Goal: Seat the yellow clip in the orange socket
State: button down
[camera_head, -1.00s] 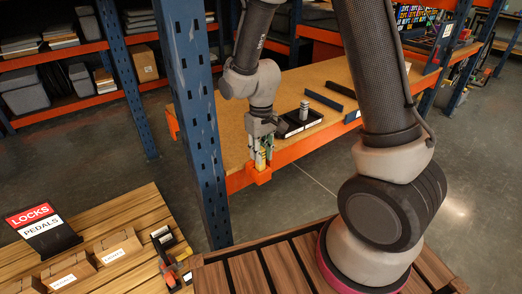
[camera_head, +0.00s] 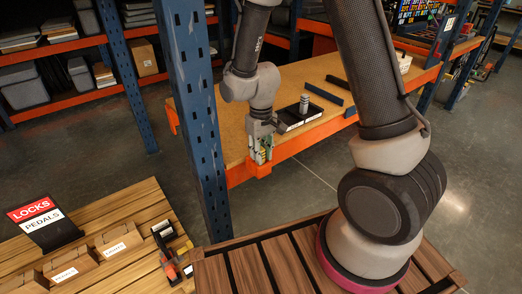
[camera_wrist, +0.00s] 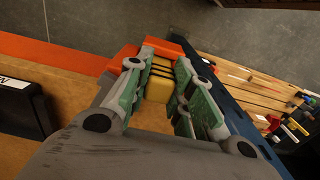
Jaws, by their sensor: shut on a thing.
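My gripper (camera_head: 261,156) is at the front corner of the wooden shelf, pointing down. Its green-padded fingers (camera_wrist: 158,80) are shut on the yellow clip (camera_wrist: 161,83), which has dark lines across it. The orange socket (camera_wrist: 168,46) is directly beyond the clip in the wrist view, at the shelf's edge. In the head view the orange socket (camera_head: 262,171) is just below my fingertips, and the clip is mostly hidden between the fingers. I cannot tell how deep the clip sits in the socket.
A blue upright post (camera_head: 196,120) stands close left of my gripper. A black tray (camera_head: 300,117) with a grey cylinder (camera_head: 304,104) lies on the shelf to the right. A wooden table (camera_head: 130,225) with boxes and a LOCKS/PEDALS sign (camera_head: 44,222) is at lower left.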

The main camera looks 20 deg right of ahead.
jog(key=shift+f, duration=0.1)
jog(key=c, duration=1.2)
grip_release()
jog(key=shift+c, duration=0.2)
jog(key=shift+r, duration=0.35)
jog(key=shift+o, duration=0.4)
notch_tip(320, 180, up, 11)
jog(key=shift+s+a+r, duration=0.1)
jog(key=s+d+r+m+t, duration=0.3)
jog(key=s+d+r+t, duration=0.1)
jog(key=s+d+r, duration=1.1)
jog(key=s+r, duration=0.1)
jog(key=s, duration=0.2)
jog(key=shift+s+m, duration=0.25)
jog(key=shift+m, duration=0.05)
